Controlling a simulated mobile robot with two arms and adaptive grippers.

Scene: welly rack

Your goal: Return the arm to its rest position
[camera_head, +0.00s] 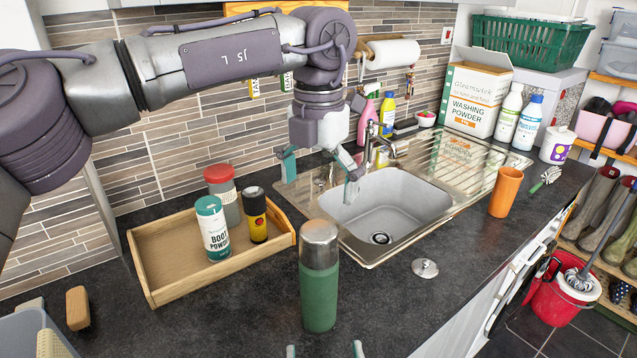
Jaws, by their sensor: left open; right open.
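My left arm (225,60) reaches in from the left across the upper picture. Its gripper (321,176) points down, open and empty, above the back left edge of the sink (390,205), near the tap (372,150). My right gripper (324,351) shows only as two spread fingertips at the bottom edge, open, with nothing seen between them. A green flask (319,285) with a silver cap stands upright on the dark worktop (240,320), just beyond those fingertips. The rest of the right arm is out of the picture.
A wooden tray (150,290) at left holds a boot powder tin (213,230), a red-lidded jar (223,190) and a black-and-yellow can (255,215). A sink plug (425,267) and orange cup (506,190) stand right. Bottles and a washing powder box (474,98) line the back.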

